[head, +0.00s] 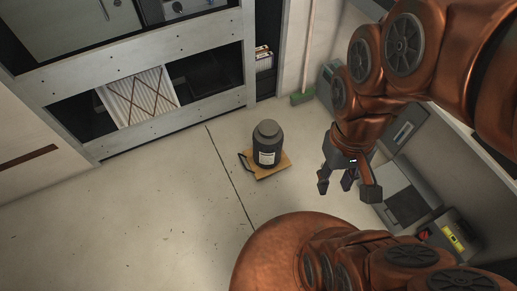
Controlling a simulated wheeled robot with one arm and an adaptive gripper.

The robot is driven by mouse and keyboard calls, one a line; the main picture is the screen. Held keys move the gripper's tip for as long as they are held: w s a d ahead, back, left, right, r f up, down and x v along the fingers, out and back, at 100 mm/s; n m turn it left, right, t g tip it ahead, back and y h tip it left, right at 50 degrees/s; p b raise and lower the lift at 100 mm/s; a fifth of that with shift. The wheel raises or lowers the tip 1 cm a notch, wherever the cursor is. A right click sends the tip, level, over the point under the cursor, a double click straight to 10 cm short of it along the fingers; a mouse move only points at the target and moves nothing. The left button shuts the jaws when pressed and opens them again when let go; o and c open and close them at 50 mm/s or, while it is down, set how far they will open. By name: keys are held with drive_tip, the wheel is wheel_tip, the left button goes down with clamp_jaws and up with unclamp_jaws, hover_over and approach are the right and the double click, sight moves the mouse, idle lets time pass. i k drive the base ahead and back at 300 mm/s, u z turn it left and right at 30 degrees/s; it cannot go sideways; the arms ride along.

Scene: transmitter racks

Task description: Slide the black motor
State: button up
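A dark handle or loop (244,162) shows at the board's left edge. My gripper (348,184) hangs to the right of the motor with its fingers spread apart. It looks empty and is clear of the motor.
A rack (140,60) with a pleated filter (139,96) stands behind. An open grey case (405,190) and a box with a yellow label (452,236) lie at the right. The floor (130,215) at left is clear.

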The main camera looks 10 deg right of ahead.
sight(267, 157)
drive_tip(key=z, duration=0.9)
drive_tip(key=i, duration=1.1)
drive_tip(key=u, duration=3.35)
